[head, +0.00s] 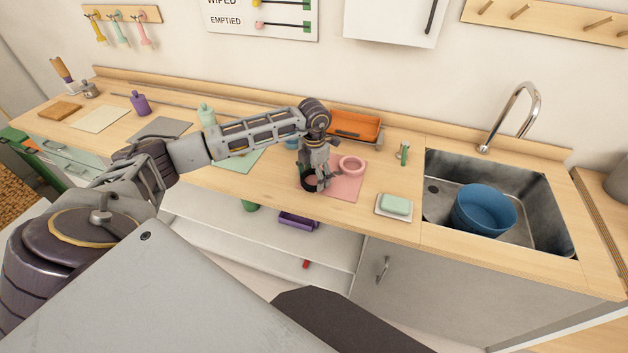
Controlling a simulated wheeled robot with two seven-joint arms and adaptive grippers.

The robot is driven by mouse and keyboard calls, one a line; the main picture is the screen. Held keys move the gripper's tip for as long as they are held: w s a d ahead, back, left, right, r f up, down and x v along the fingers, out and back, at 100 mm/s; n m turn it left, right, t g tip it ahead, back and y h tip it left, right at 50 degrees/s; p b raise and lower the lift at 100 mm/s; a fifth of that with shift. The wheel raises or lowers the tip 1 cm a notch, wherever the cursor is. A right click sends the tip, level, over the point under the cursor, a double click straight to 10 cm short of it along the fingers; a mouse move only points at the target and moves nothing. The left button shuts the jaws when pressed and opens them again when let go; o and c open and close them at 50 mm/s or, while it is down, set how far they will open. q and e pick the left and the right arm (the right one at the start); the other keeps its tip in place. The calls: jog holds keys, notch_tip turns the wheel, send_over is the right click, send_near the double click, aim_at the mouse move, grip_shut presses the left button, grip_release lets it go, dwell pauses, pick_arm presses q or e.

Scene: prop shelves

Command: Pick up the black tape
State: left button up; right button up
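The black tape (309,185) is a dark ring at the left front edge of the pink mat (345,188) on the wooden counter. My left gripper (318,182) points down right at the tape, and its fingers hide part of it. I cannot tell whether the fingers touch or grip the tape, or how far apart they are. A pink ring (352,165) lies on the same mat, just right of the gripper. My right gripper is not in view.
An orange tray (355,126) stands behind the mat. A soap on a white dish (394,205) is to the right, before the sink with a blue tub (484,210). A green mat (236,160) lies left, under my arm. Open shelves are below the counter.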

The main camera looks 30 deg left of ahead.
pick_arm(q)
jog(key=c, duration=0.4)
jog(key=shift+c, duration=0.2)
jog(key=shift+r, duration=0.2)
jog(key=shift+w+r, duration=0.1)
jog(key=shift+r, duration=0.45)
notch_tip(320, 180, up, 5)
jog(key=shift+f+b, duration=0.1)
jog(key=shift+b, duration=0.2)
jog(key=shift+r, duration=1.9)
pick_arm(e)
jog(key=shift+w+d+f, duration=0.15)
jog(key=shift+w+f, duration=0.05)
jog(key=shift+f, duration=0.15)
